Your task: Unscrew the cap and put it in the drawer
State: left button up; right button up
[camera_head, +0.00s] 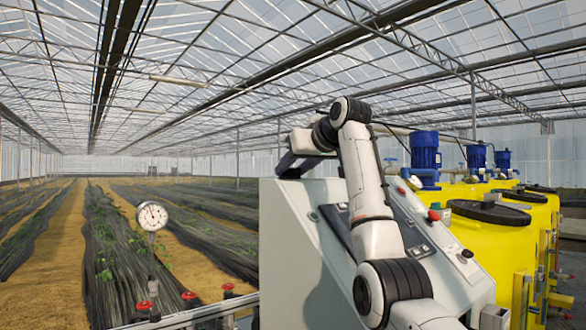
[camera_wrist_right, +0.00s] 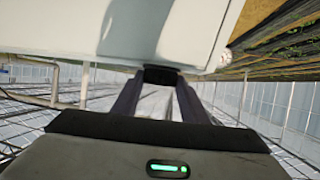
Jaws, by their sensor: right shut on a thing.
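My right gripper (camera_head: 284,168) is at the upper left edge of the grey control cabinet (camera_head: 290,245) in the head view, its dark fingers pointing down and left. In the right wrist view, the right gripper (camera_wrist_right: 158,88) is shut on a small black piece (camera_wrist_right: 160,76). The piece shows against the edge of the pale cabinet (camera_wrist_right: 165,30); I cannot tell whether it is the cap or whether it touches the cabinet. No drawer can be made out in either view. My left gripper is not in view.
Yellow tanks (camera_head: 480,240) with black lids (camera_head: 490,212) and blue motors (camera_head: 425,150) stand at the right. A pressure gauge (camera_head: 152,215) and red-handled valves (camera_head: 145,304) are at the lower left. My right arm covers part of the cabinet's sloping panel (camera_head: 440,255).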

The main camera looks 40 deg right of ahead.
jog(key=shift+d, duration=0.1)
jog(key=shift+r, duration=0.15)
jog(key=shift+r, duration=3.15)
jog(key=shift+f, duration=0.1)
